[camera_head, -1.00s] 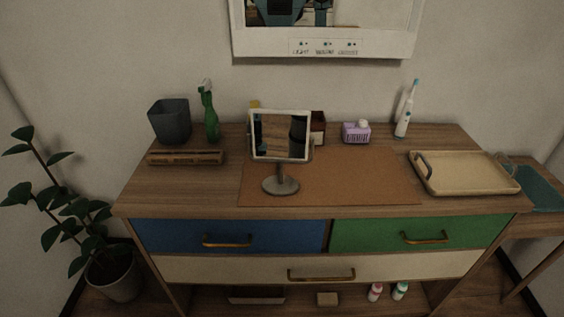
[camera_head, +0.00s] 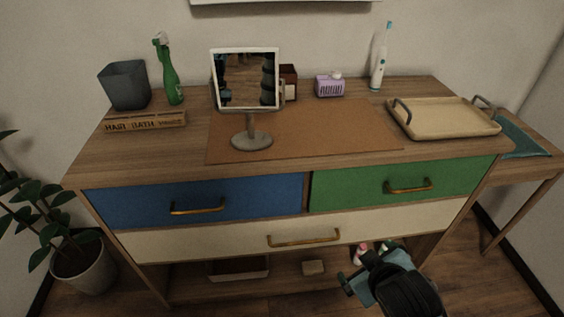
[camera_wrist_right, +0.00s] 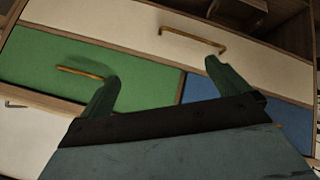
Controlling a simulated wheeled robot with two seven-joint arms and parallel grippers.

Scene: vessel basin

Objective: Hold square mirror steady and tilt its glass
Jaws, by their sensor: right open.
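The square mirror (camera_head: 246,80) stands upright on a grey stem and round base (camera_head: 251,141) on the dresser top, left of centre. Its glass faces me and reflects dark arm shapes. My right gripper (camera_head: 350,282) is low in front of the dresser, at the bottom right of the head view, well below and to the right of the mirror. In the right wrist view its two fingers (camera_wrist_right: 160,82) are apart and empty, with drawer fronts beyond them. The mirror is not in the wrist view. My left gripper is not in view.
A brown mat (camera_head: 330,130) lies under the mirror base. A dark cup (camera_head: 125,86), green spray bottle (camera_head: 168,75) and wooden block (camera_head: 145,121) stand left. A purple basket (camera_head: 329,87), toothbrush (camera_head: 379,65) and tray (camera_head: 440,117) are right. Drawer handles (camera_head: 303,238) stick out in front.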

